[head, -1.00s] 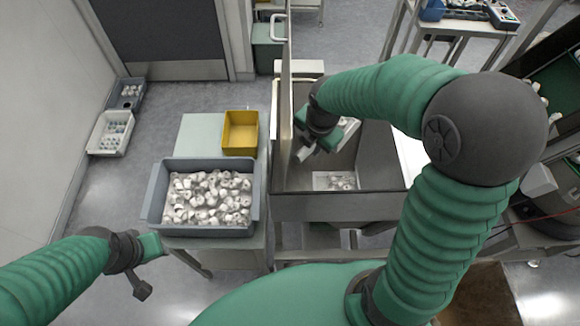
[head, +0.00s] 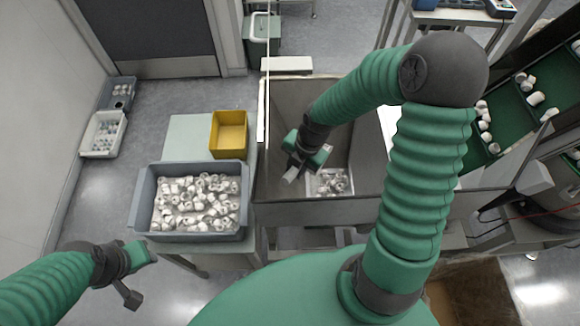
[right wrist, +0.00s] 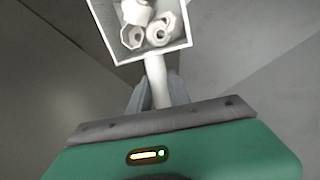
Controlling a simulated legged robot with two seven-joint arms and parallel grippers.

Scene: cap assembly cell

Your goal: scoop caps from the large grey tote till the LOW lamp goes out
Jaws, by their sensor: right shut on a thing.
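The large grey tote (head: 140,205) stands on a bench at the left, holding many white caps (head: 195,205). My right gripper (head: 291,170) is inside the grey hopper (head: 350,208), right of the tote. It is shut on the pale handle (right wrist: 156,82) of a scoop. In the right wrist view the scoop's white pan (right wrist: 184,40) lies beyond the fingers with a few caps in it. I cannot identify the LOW lamp.
A yellow bin (head: 228,135) stands behind the tote on the bench. A green conveyor (head: 510,110) carrying caps rises at the right. Two small bins (head: 104,135) sit on the floor at far left.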

